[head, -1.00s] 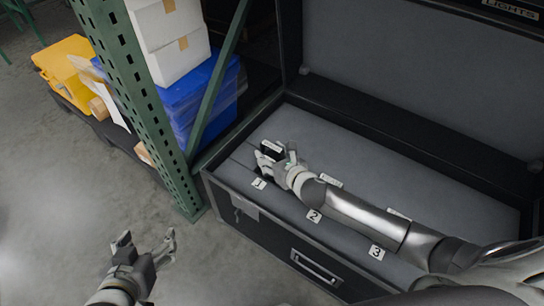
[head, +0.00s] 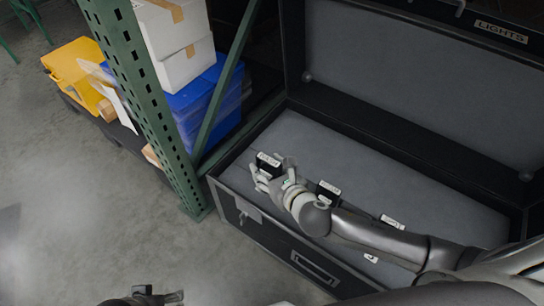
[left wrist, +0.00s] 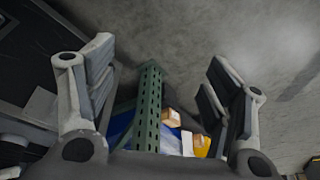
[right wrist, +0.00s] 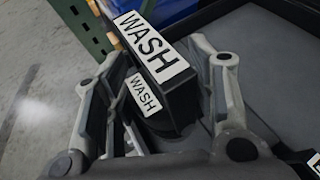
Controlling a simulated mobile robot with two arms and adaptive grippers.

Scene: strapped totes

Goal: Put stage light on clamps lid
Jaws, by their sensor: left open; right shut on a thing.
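My right gripper (head: 265,176) is shut on a stage light (head: 268,161), a black block with white labels, at the left end of the open case. In the right wrist view the gripper (right wrist: 160,70) has a finger on each side of the light (right wrist: 160,80), whose labels read "WASH". Whether it is clear of the foam is hard to tell. My left gripper (head: 150,296) is at the bottom edge of the head view, over the floor. It is open and empty in the left wrist view (left wrist: 162,65). No lid marked clamps is readable.
The black case (head: 245,222) has its lid, marked "LIGHTS" (head: 500,32), raised behind. Two more labelled black blocks (head: 329,187) (head: 392,222) sit in its foam. A green rack post (head: 150,100) stands close left, with blue bins (head: 205,105), white boxes (head: 180,50) and a yellow case (head: 80,72).

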